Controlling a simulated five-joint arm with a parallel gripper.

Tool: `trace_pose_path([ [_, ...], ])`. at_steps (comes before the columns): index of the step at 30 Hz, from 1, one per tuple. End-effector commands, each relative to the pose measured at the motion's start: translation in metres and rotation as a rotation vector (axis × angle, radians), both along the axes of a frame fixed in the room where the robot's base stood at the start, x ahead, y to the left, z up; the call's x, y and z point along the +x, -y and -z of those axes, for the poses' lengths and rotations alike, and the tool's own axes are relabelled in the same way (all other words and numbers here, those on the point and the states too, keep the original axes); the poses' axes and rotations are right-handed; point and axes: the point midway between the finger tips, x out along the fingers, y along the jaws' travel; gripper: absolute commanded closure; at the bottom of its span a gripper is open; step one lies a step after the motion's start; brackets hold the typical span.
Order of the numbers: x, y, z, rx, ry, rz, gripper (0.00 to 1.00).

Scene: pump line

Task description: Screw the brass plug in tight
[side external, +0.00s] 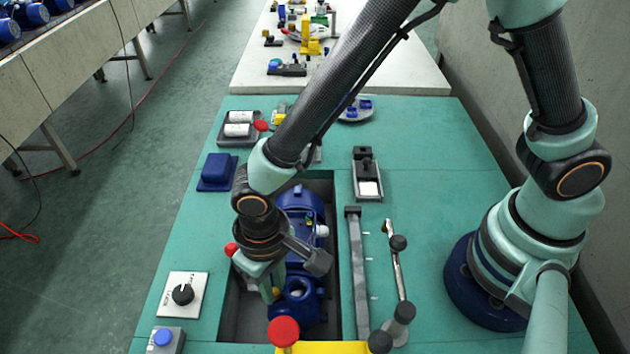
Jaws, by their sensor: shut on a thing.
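The blue pump (302,204) sits in a dark recess in the green bench, with a round blue opening (300,288) at its near end. My gripper (271,291) points down at the left side of that near end. It is shut on a small brass-coloured piece, which looks like the brass plug (277,293). Only a bit of the plug shows beside the fingers. I cannot tell whether it sits in its hole or how deep, since my wrist and the pump body hide the spot.
A grey bar (357,270) and a silver lever with black knobs (397,280) lie right of the recess. A dial plate (183,295) and a blue button box (164,339) stand at left. A red knob (283,331) and yellow bar (325,347) are at the front.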

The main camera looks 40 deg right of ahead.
Motion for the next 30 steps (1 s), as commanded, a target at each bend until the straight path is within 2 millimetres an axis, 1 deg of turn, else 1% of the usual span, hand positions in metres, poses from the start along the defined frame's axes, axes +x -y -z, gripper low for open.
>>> trace_pose_path([
  [1, 0.000, 0.000, 0.000, 0.000, -0.001, 0.000, 0.74],
  [2, 0.000, 0.000, 0.000, 0.000, -0.001, -0.001, 0.62],
  [3, 0.000, 0.000, 0.000, 0.000, -0.001, -0.001, 0.60],
  [11, 0.000, 0.000, 0.000, 0.000, 0.000, -0.002, 0.60],
  [14, 0.000, 0.000, -0.003, 0.000, 0.001, -0.002, 0.60],
  [30, 0.000, 0.000, -0.041, 0.001, 0.002, -0.003, 0.60],
])
